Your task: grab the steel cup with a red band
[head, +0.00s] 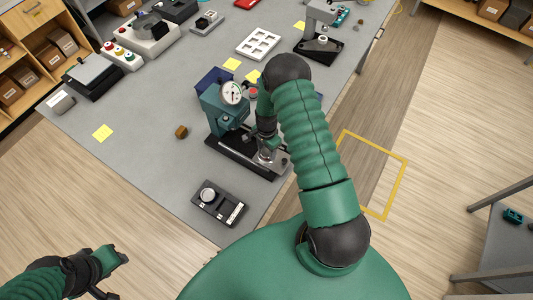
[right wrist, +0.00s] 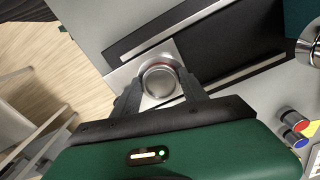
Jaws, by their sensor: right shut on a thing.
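A round steel cup (right wrist: 160,80) shows from above in the right wrist view, with a reddish tint inside its rim; I cannot make out a band on its side. It sits on or just over a bright square plate (right wrist: 142,70). My right gripper (right wrist: 160,86) is shut on the cup, one finger on each side. In the head view my right gripper (head: 266,145) is at the front of the teal press (head: 228,105), and the cup (head: 267,156) is small and partly hidden there. My left gripper (head: 112,268) is at the lower left, away from the table; its fingers are unclear.
The press has a dial gauge (head: 232,92) and a dark base (head: 235,155). A black device with a knob (head: 219,203) lies near the table's front edge.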

